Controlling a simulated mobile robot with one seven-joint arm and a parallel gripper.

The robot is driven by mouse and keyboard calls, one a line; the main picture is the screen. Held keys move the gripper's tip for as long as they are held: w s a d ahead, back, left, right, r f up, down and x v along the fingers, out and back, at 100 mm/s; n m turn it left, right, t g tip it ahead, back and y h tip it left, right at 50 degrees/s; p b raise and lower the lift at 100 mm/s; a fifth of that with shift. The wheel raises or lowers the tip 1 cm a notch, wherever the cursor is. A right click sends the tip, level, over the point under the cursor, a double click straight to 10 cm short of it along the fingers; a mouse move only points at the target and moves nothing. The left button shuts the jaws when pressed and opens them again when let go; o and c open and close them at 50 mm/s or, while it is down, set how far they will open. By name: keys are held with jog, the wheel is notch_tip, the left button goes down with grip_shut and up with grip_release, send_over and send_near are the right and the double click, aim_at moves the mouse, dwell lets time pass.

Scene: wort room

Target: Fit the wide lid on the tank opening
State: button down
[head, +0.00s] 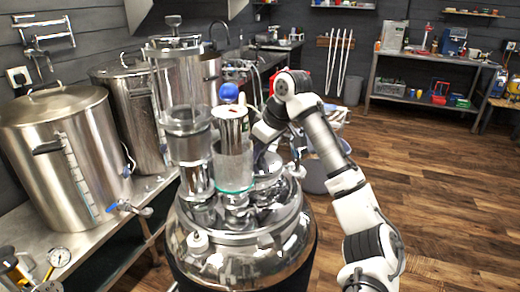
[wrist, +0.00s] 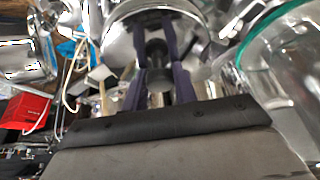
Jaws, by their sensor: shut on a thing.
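The tank (head: 215,263) is a shiny round metal vessel in the middle of the head view, with fittings and glass columns on its top. My gripper (wrist: 154,48) is shut on the dark knob of the wide lid (wrist: 118,40), a round shiny metal disc in the wrist view. In the head view my gripper is low over the right part of the tank top, largely hidden behind a glass cylinder. I cannot make out the tank opening, or whether the lid touches its rim.
A clear glass cylinder (head: 233,170) with a teal ring stands close left of my gripper; its teal rim (wrist: 247,50) is near at the right of the wrist view. A taller glass column (head: 180,100) stands further left. Steel pots (head: 62,150) line the left bench. Open floor lies right.

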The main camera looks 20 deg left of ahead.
jog(key=shift+f, duration=0.5)
dwell(0.5)
jog(key=c, duration=1.4)
grip_release()
jog(key=p+v, duration=0.8)
jog(key=v, duration=0.3)
jog(key=shift+s+d, duration=0.1)
jog(key=shift+f, duration=0.1)
